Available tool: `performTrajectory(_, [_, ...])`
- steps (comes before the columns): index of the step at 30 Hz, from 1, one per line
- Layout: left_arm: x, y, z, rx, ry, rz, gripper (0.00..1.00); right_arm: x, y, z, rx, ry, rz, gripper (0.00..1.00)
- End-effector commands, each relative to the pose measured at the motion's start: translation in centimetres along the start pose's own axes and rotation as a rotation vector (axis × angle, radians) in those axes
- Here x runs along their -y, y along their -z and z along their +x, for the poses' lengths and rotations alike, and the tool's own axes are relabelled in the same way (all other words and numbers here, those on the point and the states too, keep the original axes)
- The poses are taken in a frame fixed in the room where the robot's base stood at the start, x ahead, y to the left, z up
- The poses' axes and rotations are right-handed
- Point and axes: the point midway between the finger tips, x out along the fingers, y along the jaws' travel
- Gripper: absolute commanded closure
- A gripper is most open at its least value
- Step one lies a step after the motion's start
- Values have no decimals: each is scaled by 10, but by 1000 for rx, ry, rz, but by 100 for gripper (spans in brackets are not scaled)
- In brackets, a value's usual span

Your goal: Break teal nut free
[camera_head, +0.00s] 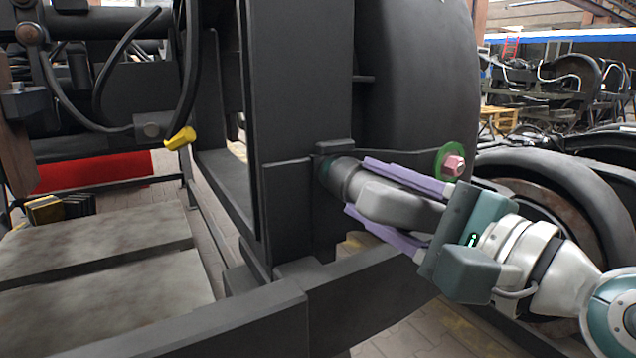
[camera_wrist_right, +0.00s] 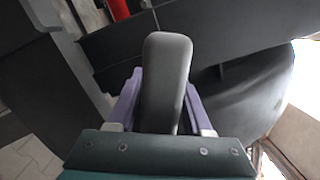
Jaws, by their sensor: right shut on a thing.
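My right gripper (camera_head: 362,190) has its purple fingers shut on a grey power tool (camera_head: 395,203) with a round, dark socket end. The socket end meets the dark frame post. My left gripper is not in view.
A pink nut on a green ring (camera_head: 453,165) sits right of the tool, behind the gripper. The dark post (camera_head: 285,120) and lower beam (camera_head: 370,285) stand close to the tool. A yellow piece (camera_head: 180,139) hangs at left near black cables. A large wheel (camera_head: 560,190) is at right.

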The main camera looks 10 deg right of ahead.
Motion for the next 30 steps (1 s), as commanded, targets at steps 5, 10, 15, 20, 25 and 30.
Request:
performTrajectory(5, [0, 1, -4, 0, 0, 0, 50, 2, -2, -16, 0, 3, 0, 100])
performTrajectory(10, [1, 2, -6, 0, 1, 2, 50, 2, -4, -30, 0, 3, 1, 100])
performTrajectory(15, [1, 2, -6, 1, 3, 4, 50, 2, -5, -40, 0, 3, 1, 100])
performTrajectory(20, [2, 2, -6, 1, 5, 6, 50, 2, -5, -42, 0, 5, 1, 100])
performTrajectory(25, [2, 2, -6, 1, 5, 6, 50, 2, -6, -42, 1, 4, 1, 100])
performTrajectory(30, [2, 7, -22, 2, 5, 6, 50, 1, -27, -31, 51, -73, 8, 100])
